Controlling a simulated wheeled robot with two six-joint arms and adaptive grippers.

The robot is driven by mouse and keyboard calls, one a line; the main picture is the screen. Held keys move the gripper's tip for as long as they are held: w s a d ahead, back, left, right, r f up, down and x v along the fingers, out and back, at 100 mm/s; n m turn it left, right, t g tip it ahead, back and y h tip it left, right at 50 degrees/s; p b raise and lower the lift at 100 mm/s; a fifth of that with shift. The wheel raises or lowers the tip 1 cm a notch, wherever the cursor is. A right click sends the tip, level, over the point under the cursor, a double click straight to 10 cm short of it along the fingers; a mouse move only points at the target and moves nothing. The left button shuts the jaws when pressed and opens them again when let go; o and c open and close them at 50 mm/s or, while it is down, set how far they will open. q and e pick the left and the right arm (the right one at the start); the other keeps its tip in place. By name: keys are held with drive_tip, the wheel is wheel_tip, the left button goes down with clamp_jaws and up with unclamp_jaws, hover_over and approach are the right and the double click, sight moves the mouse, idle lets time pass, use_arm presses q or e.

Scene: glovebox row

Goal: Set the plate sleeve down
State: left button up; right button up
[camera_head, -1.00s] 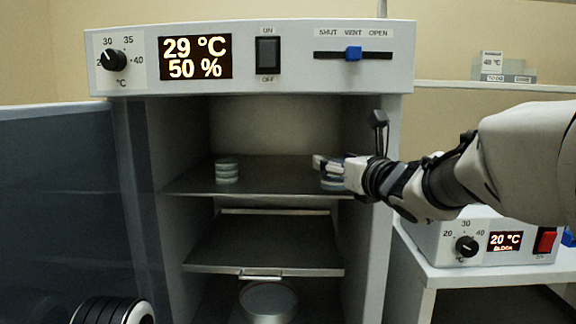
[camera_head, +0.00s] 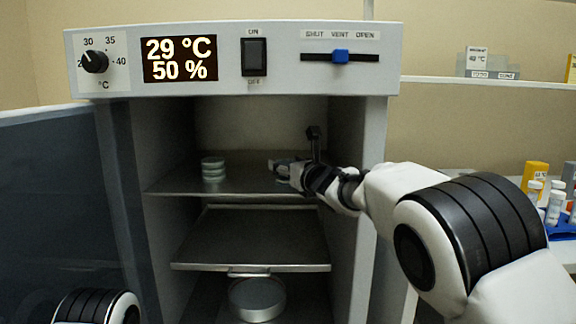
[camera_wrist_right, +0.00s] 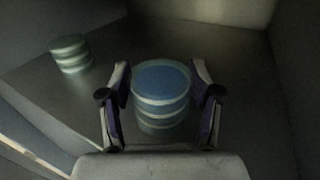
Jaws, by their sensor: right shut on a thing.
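The plate sleeve (camera_wrist_right: 160,100), a short stack of round dishes with a blue top and pale rims, is upright between the fingers of my right gripper (camera_wrist_right: 160,82) in the right wrist view. The gripper is shut on it. In the head view my right gripper (camera_head: 280,168) is inside the open incubator (camera_head: 350,85), over the right part of the upper shelf (camera_head: 238,188), and mostly hides the stack. I cannot tell whether the stack's base touches the shelf. My left gripper is out of view.
Another dish stack (camera_head: 213,169) stands on the same shelf to the left; it also shows in the right wrist view (camera_wrist_right: 70,54). A lower shelf (camera_head: 255,245) is bare. A round metal pan (camera_head: 257,300) sits beneath it. The incubator door (camera_head: 50,210) stands open at left.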

drive_tip(key=shift+f, duration=0.1)
drive_tip(key=o, duration=1.2)
drive_tip(key=shift+o, duration=0.2)
drive_tip(key=shift+r, duration=0.2)
drive_tip(key=shift+s+d+f, duration=0.1)
drive_tip(key=shift+s, duration=0.1)
drive_tip(key=b+v, duration=0.2)
drive_tip(key=v, duration=0.9)
drive_tip(key=shift+s, duration=0.25)
drive_tip(key=shift+d, duration=0.1)
